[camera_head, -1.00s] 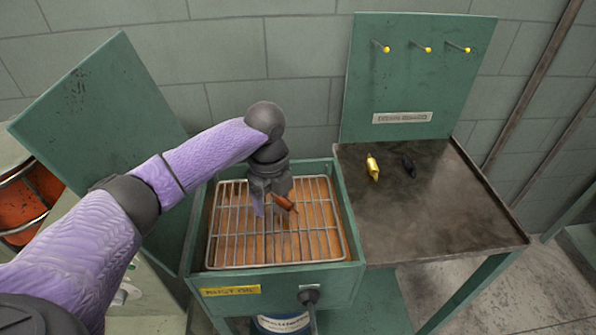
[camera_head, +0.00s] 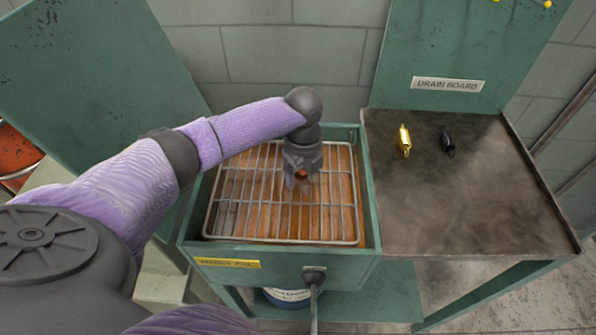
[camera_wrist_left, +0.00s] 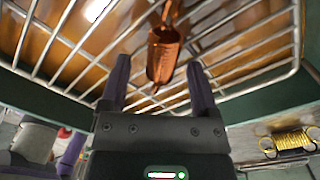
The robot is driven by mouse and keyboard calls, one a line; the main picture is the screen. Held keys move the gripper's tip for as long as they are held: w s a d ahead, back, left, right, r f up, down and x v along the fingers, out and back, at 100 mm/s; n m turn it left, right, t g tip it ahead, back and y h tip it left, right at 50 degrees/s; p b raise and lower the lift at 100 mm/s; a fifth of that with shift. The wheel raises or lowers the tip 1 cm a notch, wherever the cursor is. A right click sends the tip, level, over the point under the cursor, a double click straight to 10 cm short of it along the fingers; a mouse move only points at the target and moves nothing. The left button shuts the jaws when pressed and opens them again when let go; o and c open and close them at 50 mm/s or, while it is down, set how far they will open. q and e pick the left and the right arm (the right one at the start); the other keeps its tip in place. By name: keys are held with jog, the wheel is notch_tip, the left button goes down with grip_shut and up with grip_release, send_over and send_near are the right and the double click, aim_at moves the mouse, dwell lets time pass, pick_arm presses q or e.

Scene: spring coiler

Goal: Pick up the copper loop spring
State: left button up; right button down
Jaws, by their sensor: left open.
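The copper loop spring (camera_head: 302,174) is a small brown-orange bit in the head view, mostly hidden by my gripper. In the left wrist view the copper spring (camera_wrist_left: 163,56) shows clearly as a coil with a loop end, at the wire rack. My left gripper (camera_head: 301,183) points down over the rack and is open. In the left wrist view its two fingers (camera_wrist_left: 159,72) stand either side of the spring's line, with the spring at their tips. I cannot tell whether they touch it. My right gripper is not in view.
The wire rack (camera_head: 262,239) sits in a green open-topped tank (camera_head: 290,268) over orange-brown liquid. A raised green lid stands at left. On the drain board (camera_head: 440,215) at right lie a gold spring (camera_head: 404,140) and a black spring (camera_head: 447,143). The board's front is clear.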

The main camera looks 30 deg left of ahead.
aim_at(302, 171)
pick_arm(q)
jog(key=shift+r, duration=0.1)
jog(key=c, duration=1)
grip_shut()
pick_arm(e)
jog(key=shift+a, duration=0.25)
